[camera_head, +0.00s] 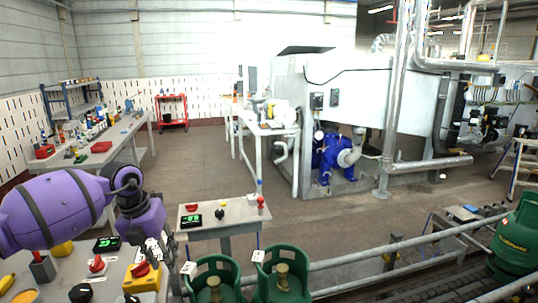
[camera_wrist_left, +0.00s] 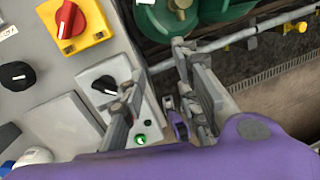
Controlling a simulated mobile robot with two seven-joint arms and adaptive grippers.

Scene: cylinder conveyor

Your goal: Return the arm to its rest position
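My left arm, purple, comes in from the left in the head view. Its gripper (camera_head: 154,250) points down over the right part of a grey control panel (camera_head: 60,268), close to a red knob on a yellow block (camera_head: 146,278). In the left wrist view, the two grey fingers of the left gripper (camera_wrist_left: 155,68) stand apart with nothing between them. Below them is the panel's edge, with a black switch (camera_wrist_left: 105,85) and a green button (camera_wrist_left: 140,140). The red knob on yellow (camera_wrist_left: 72,20) is at the upper left. My right gripper is not in view.
Green gas cylinders (camera_head: 285,283) stand just right of the panel; another (camera_head: 516,243) is at the far right by the conveyor (camera_head: 425,292). A grey rail (camera_head: 365,257) runs along it. A small control stand (camera_head: 222,216) is ahead. The floor beyond is clear.

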